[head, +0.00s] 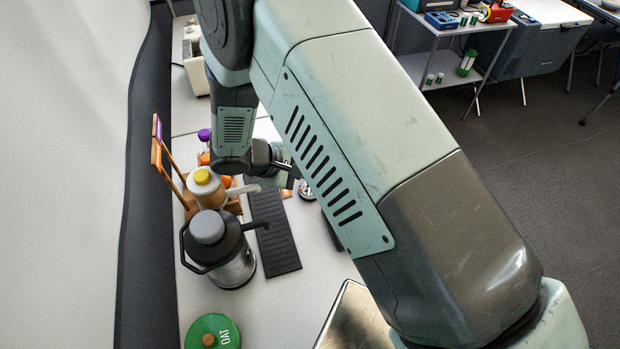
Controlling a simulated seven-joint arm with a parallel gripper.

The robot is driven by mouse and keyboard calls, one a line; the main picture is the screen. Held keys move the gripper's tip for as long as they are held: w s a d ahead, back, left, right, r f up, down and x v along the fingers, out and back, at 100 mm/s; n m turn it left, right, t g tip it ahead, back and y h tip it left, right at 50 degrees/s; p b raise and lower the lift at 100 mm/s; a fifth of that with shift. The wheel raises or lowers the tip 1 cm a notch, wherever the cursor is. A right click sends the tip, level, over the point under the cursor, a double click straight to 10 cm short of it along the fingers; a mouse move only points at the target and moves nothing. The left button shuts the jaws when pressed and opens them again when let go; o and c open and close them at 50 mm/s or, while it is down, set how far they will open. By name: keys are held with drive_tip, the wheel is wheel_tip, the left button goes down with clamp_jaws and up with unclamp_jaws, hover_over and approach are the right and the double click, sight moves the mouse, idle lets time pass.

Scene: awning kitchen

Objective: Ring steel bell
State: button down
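A small, round, shiny metal thing (306,191), which looks like the steel bell, sits on the light counter. My arm covers part of it. My gripper (285,168) is over the counter, just up and to the left of this metal thing in the head view. The gripper is small here and partly hidden by my own arm, so I cannot tell whether its fingers are open or shut. I cannot tell whether it touches the bell.
A steel jug with a grey lid (209,228) and a yellow-capped dispenser (203,178) stand left of a black mat (275,236). A green OAT lid (212,333) is at the front. A metal tray (355,322) lies front right. Bare counter (290,295) lies between.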

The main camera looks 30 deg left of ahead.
drive_tip(key=shift+f, duration=0.4)
idle(0.5)
drive_tip(key=shift+r, duration=0.85)
drive_tip(key=shift+r, duration=2.5)
